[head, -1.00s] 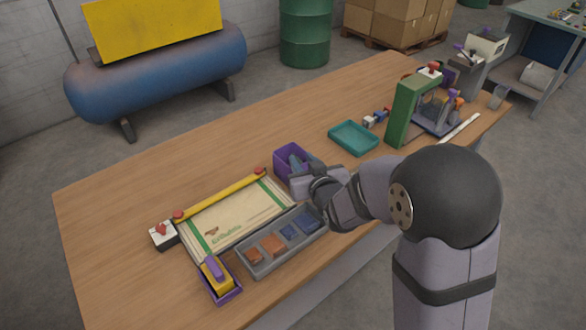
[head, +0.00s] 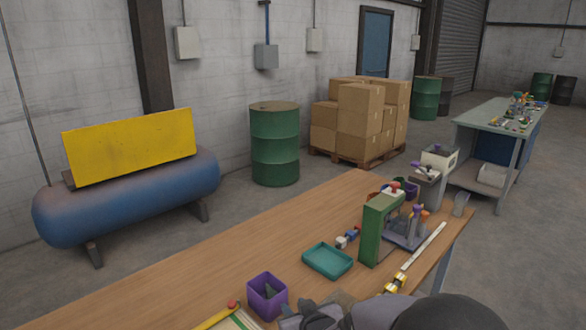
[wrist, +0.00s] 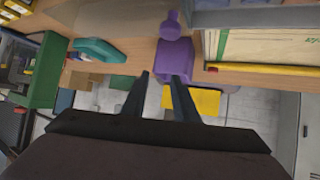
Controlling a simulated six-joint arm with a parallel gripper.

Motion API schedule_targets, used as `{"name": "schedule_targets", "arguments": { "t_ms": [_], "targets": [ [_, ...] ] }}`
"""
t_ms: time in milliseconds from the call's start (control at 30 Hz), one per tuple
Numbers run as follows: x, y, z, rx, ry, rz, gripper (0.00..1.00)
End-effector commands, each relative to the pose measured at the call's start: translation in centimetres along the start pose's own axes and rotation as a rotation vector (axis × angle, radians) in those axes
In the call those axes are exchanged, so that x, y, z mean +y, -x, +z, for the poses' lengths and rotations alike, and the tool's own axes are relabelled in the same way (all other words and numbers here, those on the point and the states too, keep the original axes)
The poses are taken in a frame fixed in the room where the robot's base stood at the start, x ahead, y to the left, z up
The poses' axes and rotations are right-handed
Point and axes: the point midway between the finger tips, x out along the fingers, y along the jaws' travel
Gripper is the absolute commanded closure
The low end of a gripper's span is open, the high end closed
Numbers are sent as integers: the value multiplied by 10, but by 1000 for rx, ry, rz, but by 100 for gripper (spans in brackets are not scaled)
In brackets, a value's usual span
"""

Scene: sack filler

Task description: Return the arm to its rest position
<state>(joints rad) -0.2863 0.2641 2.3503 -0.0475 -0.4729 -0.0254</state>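My arm shows at the bottom edge of the head view, with my gripper (head: 312,318) partly cut off there, close to the purple bin (head: 267,297). In the wrist view my gripper (wrist: 158,78) has its two dark fingers apart with nothing between them. The purple bin (wrist: 176,60) shows just beyond the fingertips, above the table. I cannot tell the exact distance between fingers and bin. A grey item stands in the bin in the head view.
A teal tray (head: 327,261) and a green press-like frame (head: 383,230) stand farther along the wooden table (head: 210,285). A yellow bar (head: 214,319) lies at the bottom edge. A blue tank (head: 125,195) and a green drum (head: 275,145) stand behind. The table's back left is clear.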

Motion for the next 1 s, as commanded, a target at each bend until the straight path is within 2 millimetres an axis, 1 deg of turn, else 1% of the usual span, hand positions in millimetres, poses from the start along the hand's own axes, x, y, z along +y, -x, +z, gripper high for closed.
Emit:
{"name": "schedule_targets", "arguments": {
  "t_ms": [33,167,200,267,300,367,400,500,533,600,733,833,1000],
  "targets": [
    [11,13,7,-63,-5,19,73],
    [31,46,45,-260,-23,50,73],
    [36,58,58,-324,-33,57,73],
    [43,77,81,-422,-56,66,73],
    [46,90,99,-488,-80,74,73],
    [51,109,125,-584,-124,86,73],
    [54,123,140,-644,-154,94,73],
    [55,156,171,-776,-219,109,73],
    [55,165,178,-810,-237,113,73],
    [54,183,192,-878,-272,120,73],
    [51,206,208,-961,-313,126,73],
    [49,215,212,-991,-328,129,73],
    [49,217,214,-999,-332,129,73]
  ]
}}
